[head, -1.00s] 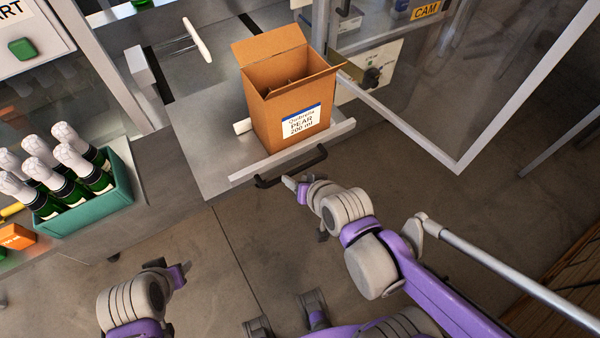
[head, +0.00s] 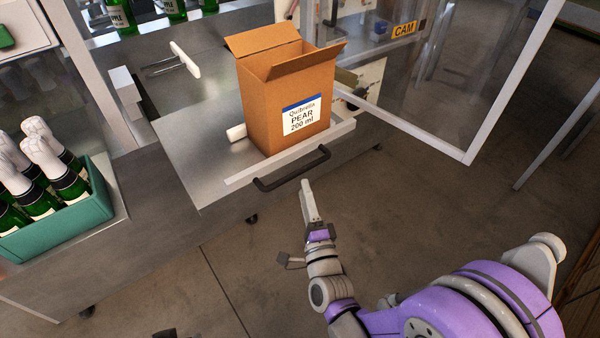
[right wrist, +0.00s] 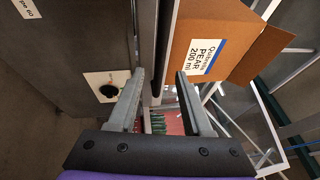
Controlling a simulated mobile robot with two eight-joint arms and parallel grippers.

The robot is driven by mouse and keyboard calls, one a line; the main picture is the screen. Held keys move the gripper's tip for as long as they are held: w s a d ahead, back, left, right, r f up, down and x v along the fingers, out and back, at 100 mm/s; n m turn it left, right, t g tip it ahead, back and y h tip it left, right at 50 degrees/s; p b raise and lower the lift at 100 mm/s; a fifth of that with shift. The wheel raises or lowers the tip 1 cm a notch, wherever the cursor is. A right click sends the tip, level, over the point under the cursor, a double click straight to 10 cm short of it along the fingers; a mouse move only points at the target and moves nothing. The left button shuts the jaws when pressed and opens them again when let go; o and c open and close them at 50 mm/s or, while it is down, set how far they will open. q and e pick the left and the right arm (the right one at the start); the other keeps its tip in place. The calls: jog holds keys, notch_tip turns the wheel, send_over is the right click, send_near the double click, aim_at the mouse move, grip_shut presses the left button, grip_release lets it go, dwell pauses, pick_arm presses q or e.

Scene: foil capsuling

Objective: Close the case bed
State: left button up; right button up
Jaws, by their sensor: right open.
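The case bed (head: 185,165) is a flat metal shelf sticking out from the machine. It has a pale front rail (head: 240,176) and a black bar handle (head: 290,172). An open-topped cardboard case (head: 262,112) labelled PEAR 200 ml stands upright on it; the label also shows in the right wrist view (right wrist: 206,54). My right gripper (head: 307,184) is open and empty, just in front of and below the handle, apart from it. In the right wrist view its fingers (right wrist: 160,73) point toward a dark bar that may be the handle. Only a dark bit of my left gripper (head: 165,334) shows.
A teal crate (head: 60,228) of foil-topped bottles stands on the left counter. A white-framed clear door (head: 425,75) stands open at the right. A white-ended pusher (head: 185,60) lies behind the bed. The floor in front is clear.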

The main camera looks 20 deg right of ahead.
aim_at(299, 169)
jog(key=w, duration=0.4)
jog(key=w+r, duration=0.1)
jog(key=w, duration=0.2)
jog(key=shift+d+r, duration=0.1)
grip_shut()
dwell(1.2)
